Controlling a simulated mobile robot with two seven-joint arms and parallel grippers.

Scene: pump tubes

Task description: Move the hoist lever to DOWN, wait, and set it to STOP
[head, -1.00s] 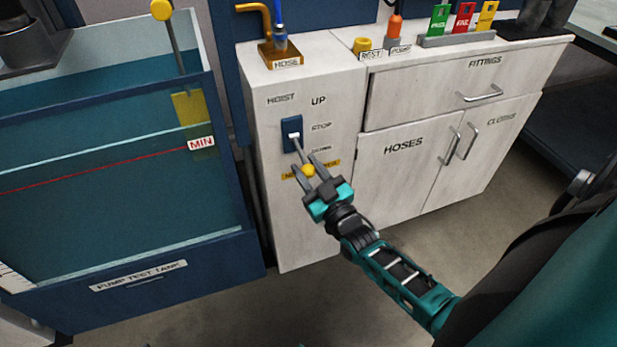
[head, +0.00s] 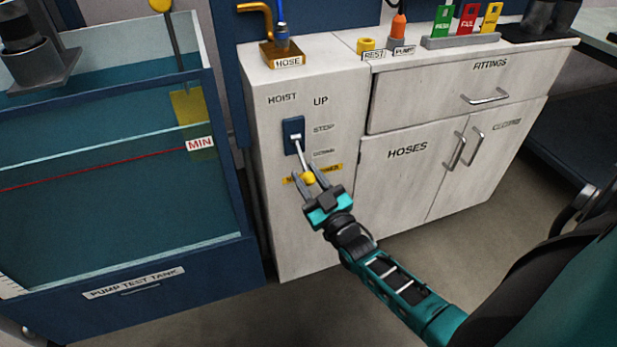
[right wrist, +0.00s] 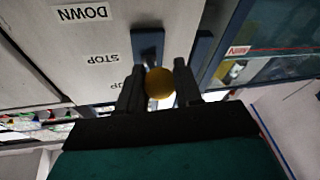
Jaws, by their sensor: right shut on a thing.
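The hoist lever has a blue plate (head: 293,136) on the white cabinet front, a thin metal stem (head: 302,155) and a yellow ball knob (head: 308,178). The stem slants down from the plate, with the knob below the lowest label, beside the yellow strip. My right gripper (head: 309,181) is shut on the knob, one finger each side. In the right wrist view the knob (right wrist: 160,83) sits between the fingers, with the STOP label (right wrist: 103,58) and DOWN label (right wrist: 82,13) beyond. My left gripper is not in view.
The pump test tank (head: 130,283), with a red MIN line, stands left of the cabinet. A dark cylindrical body with a flat base (head: 45,72) is over its back left. Hose and pump fittings stand on the cabinet top. Floor in front is clear.

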